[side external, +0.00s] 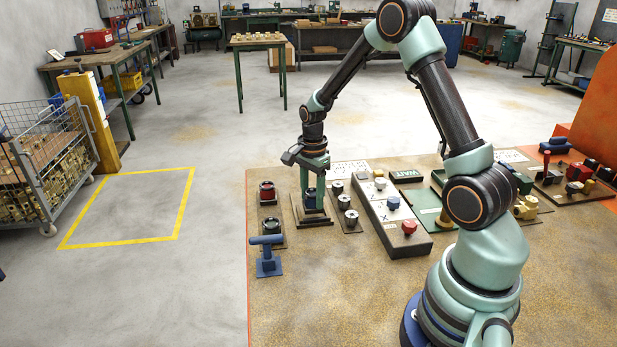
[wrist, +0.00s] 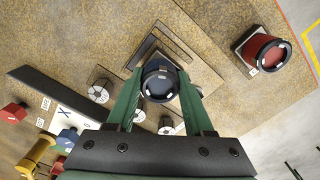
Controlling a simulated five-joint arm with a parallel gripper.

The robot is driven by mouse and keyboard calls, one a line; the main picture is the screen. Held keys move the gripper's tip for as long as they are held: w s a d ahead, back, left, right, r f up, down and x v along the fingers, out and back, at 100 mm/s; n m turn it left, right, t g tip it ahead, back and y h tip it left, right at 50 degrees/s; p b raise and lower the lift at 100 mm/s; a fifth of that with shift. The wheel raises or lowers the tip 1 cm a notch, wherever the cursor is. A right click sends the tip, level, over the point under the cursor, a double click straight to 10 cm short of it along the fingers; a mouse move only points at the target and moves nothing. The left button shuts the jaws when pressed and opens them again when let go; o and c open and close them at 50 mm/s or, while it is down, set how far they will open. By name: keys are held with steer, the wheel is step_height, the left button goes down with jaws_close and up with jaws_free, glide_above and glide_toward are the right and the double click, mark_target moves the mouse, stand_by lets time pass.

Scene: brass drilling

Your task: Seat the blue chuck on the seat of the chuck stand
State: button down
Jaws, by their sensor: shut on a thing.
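The blue chuck (wrist: 159,82) is a dark blue cylinder with a black rim, held upright between the two green fingers of my gripper (wrist: 159,78). In the side view my gripper (side external: 311,184) points straight down with the chuck (side external: 310,203) at its tips.
A red chuck (side external: 267,190) sits on a small plate left of the stand. Several silvery round pieces (side external: 345,202) stand close on the right, beside a long grey panel (side external: 385,215) with coloured knobs. A blue T-shaped handle (side external: 267,257) stands in front.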

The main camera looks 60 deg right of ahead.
steer(key=shift+f, duration=0.65)
stand_by(0.8)
jaws_free()
stand_by(0.3)
steer(key=shift+r, duration=3.5)
